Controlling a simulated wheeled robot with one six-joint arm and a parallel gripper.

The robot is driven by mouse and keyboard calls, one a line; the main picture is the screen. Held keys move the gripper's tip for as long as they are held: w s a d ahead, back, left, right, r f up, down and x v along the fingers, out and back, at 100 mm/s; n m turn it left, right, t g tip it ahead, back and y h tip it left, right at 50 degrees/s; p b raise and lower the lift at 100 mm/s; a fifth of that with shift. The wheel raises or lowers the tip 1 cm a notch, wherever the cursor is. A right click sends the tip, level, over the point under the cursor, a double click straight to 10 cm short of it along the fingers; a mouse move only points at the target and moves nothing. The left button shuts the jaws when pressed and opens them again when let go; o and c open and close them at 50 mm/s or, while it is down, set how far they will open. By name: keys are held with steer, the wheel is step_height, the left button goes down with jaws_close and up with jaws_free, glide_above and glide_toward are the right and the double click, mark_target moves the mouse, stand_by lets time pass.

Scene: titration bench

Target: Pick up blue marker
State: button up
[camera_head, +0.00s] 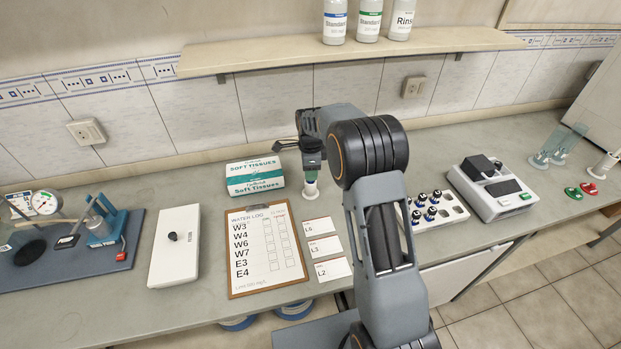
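I cannot make out a blue marker anywhere in the head view. My gripper (311,166) points down over the back of the counter, just right of the tissue box. My own arm hides part of the counter to the right of the cards.
A clipboard (231,245), tissue box (255,178) and white cards (324,247) lie near my gripper. A vial rack (455,211) and grey instrument (500,205) stand right, a white slab (160,262) and blue tray (75,255) left. A shelf (270,55) with bottles hangs above.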

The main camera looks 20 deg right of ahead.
jaws_close()
step_height(320, 180, up, 10)
steer(key=shift+b, duration=0.55)
stand_by(0.4)
